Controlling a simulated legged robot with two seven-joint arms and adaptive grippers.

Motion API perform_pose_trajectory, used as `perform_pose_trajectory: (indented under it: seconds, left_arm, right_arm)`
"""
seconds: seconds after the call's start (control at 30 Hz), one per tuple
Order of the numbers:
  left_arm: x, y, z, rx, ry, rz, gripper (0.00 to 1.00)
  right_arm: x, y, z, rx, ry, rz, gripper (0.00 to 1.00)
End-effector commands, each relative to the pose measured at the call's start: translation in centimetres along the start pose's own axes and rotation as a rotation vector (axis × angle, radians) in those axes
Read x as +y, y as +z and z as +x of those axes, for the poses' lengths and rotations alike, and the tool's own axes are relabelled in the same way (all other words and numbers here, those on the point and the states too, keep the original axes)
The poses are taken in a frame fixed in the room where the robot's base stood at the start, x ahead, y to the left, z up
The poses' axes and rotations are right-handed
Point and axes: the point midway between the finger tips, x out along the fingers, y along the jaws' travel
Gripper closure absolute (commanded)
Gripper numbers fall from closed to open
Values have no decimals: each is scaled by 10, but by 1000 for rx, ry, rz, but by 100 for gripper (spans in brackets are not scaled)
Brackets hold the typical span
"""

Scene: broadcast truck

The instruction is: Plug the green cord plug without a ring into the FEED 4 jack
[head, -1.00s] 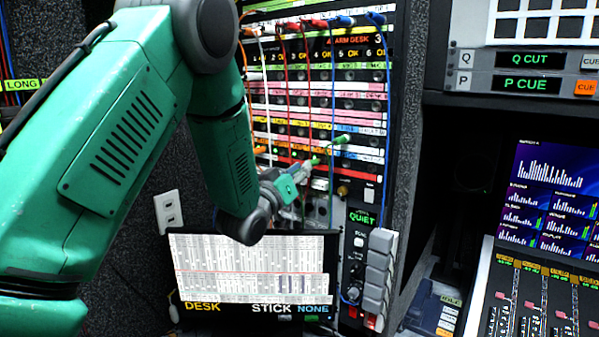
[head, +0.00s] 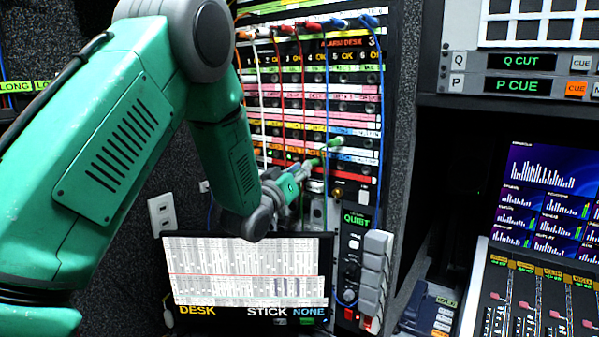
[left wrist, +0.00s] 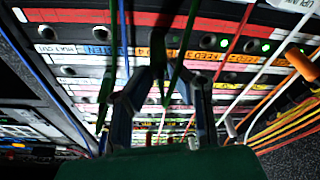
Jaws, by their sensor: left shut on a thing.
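My left gripper (head: 306,172) is in front of the lower rows of the patch panel (head: 350,120). It is shut on a green cord plug (head: 332,144), which points up and right toward the panel. In the left wrist view, my left gripper's fingers (left wrist: 160,82) close in around green cord pieces, and the plug's tip is hard to make out. An orange label strip with FEED labels (left wrist: 207,55) runs behind the fingers. The FEED 4 jack is hidden or too blurred to tell. My right gripper is out of view.
Red, white, orange and blue cords hang from the panel's top row. A blue cord (head: 381,90) runs down its right side. A screen (head: 245,272) stands below the gripper. Grey switches (head: 374,270) and a mixing desk are to the right.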

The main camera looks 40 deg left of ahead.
Motion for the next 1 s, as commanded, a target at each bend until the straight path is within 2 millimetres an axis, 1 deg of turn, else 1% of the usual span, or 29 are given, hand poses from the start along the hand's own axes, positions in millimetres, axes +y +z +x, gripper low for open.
perform_pose_trajectory:
  seconds: [0.07,0.1,0.13,0.17,0.47,0.57,0.67,0.9,1.0]
  left_arm:
    - [0,0,2,3,1,0,100]
    - [0,0,2,2,1,0,77]
    - [0,0,2,2,1,0,67]
    - [0,0,2,2,1,0,60]
    - [0,0,1,1,0,0,60]
    - [0,0,-5,0,-1,0,60]
    - [-1,0,-18,-1,-2,-1,60]
    - [-1,2,-70,-3,-3,-2,60]
    - [-1,2,-89,-2,-2,-3,60]
  right_arm:
    - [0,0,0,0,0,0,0]
    - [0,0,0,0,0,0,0]
    - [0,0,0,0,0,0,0]
    - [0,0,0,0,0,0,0]
    - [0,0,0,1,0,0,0]
    - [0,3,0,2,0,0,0]
    - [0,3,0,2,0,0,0]
    - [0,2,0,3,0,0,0]
    - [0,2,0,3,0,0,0]
